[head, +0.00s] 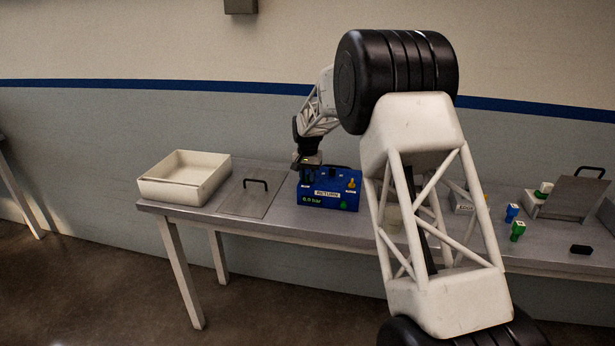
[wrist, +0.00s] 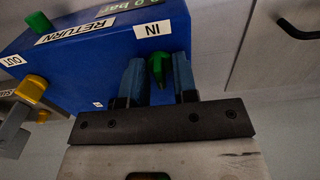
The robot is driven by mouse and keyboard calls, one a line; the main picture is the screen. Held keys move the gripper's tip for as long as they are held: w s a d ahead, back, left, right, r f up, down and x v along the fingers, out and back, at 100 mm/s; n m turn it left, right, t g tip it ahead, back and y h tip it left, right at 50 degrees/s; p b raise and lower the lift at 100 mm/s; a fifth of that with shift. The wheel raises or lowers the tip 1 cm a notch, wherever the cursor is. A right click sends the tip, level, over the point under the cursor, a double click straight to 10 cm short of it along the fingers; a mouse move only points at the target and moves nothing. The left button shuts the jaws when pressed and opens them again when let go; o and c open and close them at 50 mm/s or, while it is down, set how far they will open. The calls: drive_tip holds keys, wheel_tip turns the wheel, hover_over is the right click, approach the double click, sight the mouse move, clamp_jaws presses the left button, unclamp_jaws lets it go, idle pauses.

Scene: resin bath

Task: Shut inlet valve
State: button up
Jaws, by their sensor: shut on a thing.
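A blue box (head: 328,200) stands on the table, with a RETURN label and a green "bar" readout. It fills the upper left of the wrist view (wrist: 95,65). My gripper (head: 308,176) reaches down to its left end. In the wrist view my gripper (wrist: 157,78) is shut on the green inlet valve handle (wrist: 157,66), beside the IN label. The fingers hide part of the handle, so its exact angle is hard to tell. A yellow valve handle (wrist: 31,88) sits at the OUT label; it also shows in the head view (head: 352,184).
A flat metal lid with a black handle (head: 245,201) lies left of the box. Further left is a white open tray (head: 186,177). Blue (head: 512,212) and green (head: 517,231) small items stand on the right of the table. My arm hides the table's middle.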

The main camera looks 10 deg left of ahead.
drive_tip(key=shift+n, duration=0.4)
drive_tip(key=n, duration=0.7)
drive_tip(key=shift+n, duration=0.4)
drive_tip(key=n, duration=0.4)
drive_tip(key=shift+n, duration=0.3)
drive_tip(key=n, duration=0.4)
drive_tip(key=shift+n, duration=0.4)
drive_tip(key=o, duration=0.6)
